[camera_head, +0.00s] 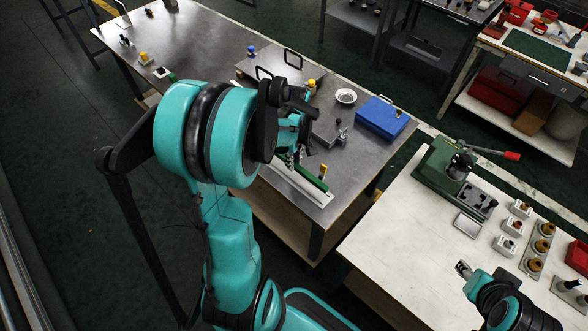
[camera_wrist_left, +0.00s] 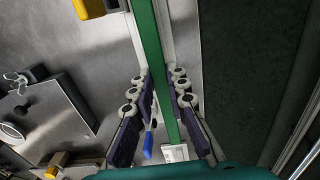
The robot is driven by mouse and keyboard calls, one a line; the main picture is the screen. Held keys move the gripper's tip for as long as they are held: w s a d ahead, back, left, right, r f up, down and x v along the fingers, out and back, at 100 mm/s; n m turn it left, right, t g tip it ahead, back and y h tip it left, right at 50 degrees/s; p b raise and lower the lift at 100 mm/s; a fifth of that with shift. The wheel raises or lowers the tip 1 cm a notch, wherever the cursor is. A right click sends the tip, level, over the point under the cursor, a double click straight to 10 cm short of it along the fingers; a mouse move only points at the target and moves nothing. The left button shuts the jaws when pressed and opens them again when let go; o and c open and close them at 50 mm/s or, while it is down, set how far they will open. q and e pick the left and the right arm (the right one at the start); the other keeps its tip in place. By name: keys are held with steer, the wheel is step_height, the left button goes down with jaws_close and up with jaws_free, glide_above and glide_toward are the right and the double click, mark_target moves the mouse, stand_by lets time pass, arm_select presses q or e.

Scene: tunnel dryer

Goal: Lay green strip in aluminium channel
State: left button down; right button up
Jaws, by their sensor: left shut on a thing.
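The long green strip (camera_head: 312,179) is at the front edge of the steel table in the head view. The pale aluminium channel (camera_head: 318,199) lies along that edge, right beside or under the strip. My left gripper (camera_head: 293,158) is shut on the strip, largely hidden behind its own arm. In the left wrist view the strip (camera_wrist_left: 150,45) runs between the two dark-padded fingers, with a pale channel edge (camera_wrist_left: 167,30) along its right side. I cannot tell whether the strip sits inside the channel. My right gripper (camera_head: 463,268) is at the lower right, over the white bench; its opening is unclear.
On the steel table (camera_head: 215,50), a blue box (camera_head: 381,115), a round dish (camera_head: 346,96) and a grey block fixture (camera_head: 329,133) stand beyond the strip. The white bench (camera_head: 400,218) holds a green press (camera_head: 445,166) and several small parts. Dark floor lies in front.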

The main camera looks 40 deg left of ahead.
mark_target(293, 174)
arm_select(q)
steer(key=shift+w+a+f, duration=0.35)
steer(key=shift+a+f, duration=0.1)
steer(key=shift+a, duration=0.05)
step_height(293, 174, down, 3)
steer(key=shift+f+b, duration=0.15)
steer(key=shift+b, duration=0.6)
steer(key=shift+f, duration=0.3)
steer(key=shift+f+b, duration=0.55)
steer(key=shift+b, duration=0.1)
steer(key=c, duration=1.5)
jaws_free()
